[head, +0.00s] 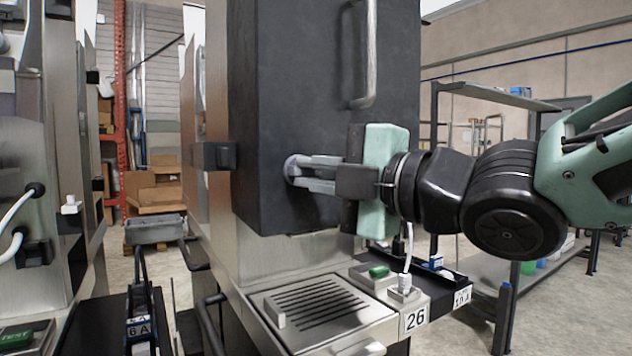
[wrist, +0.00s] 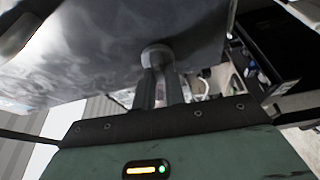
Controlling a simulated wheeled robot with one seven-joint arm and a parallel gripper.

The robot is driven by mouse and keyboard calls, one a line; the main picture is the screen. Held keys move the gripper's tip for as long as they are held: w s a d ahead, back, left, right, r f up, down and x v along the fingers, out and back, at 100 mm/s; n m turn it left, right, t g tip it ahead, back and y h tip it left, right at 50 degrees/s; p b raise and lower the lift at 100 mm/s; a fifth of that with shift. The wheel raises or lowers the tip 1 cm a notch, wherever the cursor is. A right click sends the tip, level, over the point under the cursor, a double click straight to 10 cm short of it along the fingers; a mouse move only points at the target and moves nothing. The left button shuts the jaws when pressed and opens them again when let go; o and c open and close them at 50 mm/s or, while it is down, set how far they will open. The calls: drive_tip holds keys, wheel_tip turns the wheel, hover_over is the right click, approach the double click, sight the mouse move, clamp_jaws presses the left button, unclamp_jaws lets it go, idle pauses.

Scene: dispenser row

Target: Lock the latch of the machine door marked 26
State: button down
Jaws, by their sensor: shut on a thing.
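The machine marked 26 has a dark door (head: 290,90), which looks closed against the body. The number plate 26 (head: 415,319) is on the front edge of its base. The latch (head: 293,168) is a round grey metal piece low on the door; it also shows in the wrist view (wrist: 157,54). My gripper (head: 313,174) reaches in from the right and is shut on the latch. In the wrist view, the fingers (wrist: 160,88) meet the latch straight ahead. They hide most of its lever, so I cannot tell its exact angle.
A vertical bar handle (head: 370,55) stands out from the door above my gripper. A drip tray (head: 320,307) and a green button (head: 379,271) sit below. Another machine (head: 65,120) stands close on the left. A metal shelf rack (head: 500,97) is behind my arm.

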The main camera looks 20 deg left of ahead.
drive_tip(key=shift+n, duration=0.6)
drive_tip(key=c, duration=1.5)
unclamp_jaws()
drive_tip(key=shift+o, duration=0.2)
drive_tip(key=p+v, duration=0.2)
drive_tip(key=v, duration=1.5)
drive_tip(key=shift+d+r, duration=0.15)
drive_tip(key=shift+r, duration=0.1)
drive_tip(key=shift+s, duration=0.1)
